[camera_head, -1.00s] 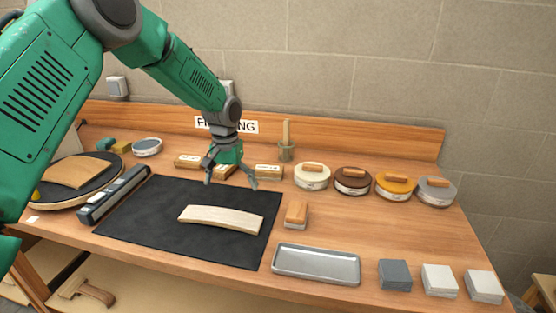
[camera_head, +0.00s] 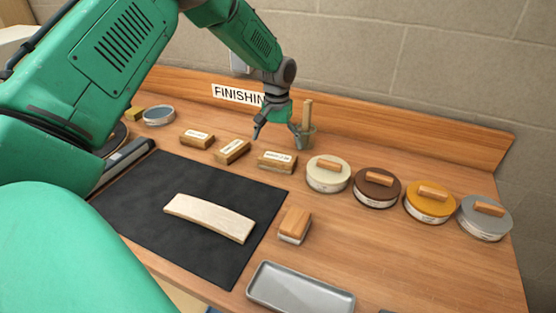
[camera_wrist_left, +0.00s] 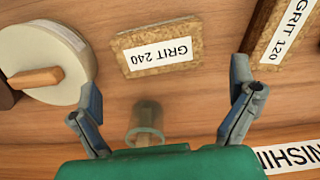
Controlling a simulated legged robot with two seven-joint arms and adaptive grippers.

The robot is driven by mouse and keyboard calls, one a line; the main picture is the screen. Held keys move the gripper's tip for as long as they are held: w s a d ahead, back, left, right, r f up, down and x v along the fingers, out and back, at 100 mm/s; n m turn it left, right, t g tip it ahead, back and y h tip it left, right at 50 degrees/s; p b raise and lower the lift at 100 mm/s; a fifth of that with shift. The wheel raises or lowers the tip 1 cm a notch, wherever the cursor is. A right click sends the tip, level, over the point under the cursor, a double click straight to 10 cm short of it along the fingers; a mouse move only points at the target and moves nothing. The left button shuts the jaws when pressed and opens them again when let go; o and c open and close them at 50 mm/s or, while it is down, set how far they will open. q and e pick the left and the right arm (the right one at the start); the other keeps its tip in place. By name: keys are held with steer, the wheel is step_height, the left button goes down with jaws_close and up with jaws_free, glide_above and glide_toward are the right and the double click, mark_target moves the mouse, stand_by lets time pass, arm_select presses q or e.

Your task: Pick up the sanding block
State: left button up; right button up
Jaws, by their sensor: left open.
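Several cork sanding blocks with white grit labels stand in a row behind the black mat: a left one (camera_head: 197,138), the GRIT 120 block (camera_head: 232,151) and the GRIT 240 block (camera_head: 277,162). The last two also show in the left wrist view, GRIT 240 (camera_wrist_left: 157,46) ahead between the fingers and GRIT 120 (camera_wrist_left: 285,35) at upper right. A wood-topped block with a pale underside (camera_head: 294,225) sits right of the mat. My left gripper (camera_head: 277,138) is open and empty, above the bench behind the GRIT 240 block. My right gripper is not in view.
A brush pot (camera_head: 306,138) stands close by my left gripper, between its fingers in the wrist view (camera_wrist_left: 146,123). Several round tins, the nearest cream (camera_head: 328,175), line up to the right. A curved wood strip (camera_head: 210,217) lies on the mat (camera_head: 180,245). A metal tray (camera_head: 300,290) is in front.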

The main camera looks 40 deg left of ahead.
mark_target(279, 156)
arm_select(q)
steer(key=shift+d+f, duration=0.2)
steer(key=shift+f, duration=0.3)
steer(key=shift+d+f, duration=0.2)
steer(key=shift+f, duration=0.3)
steer(key=f, duration=0.3)
steer(key=f+p, duration=0.1)
steer(key=shift+a+f, duration=0.3)
steer(key=shift+a, duration=0.1)
steer(key=shift+a+f, duration=0.15)
steer(key=shift+f, duration=0.15)
steer(key=shift+d+r, duration=0.15)
steer(key=shift+d, duration=0.1)
steer(key=c, duration=0.7)
steer(key=shift+d, duration=0.15)
steer(key=shift+c, duration=0.2)
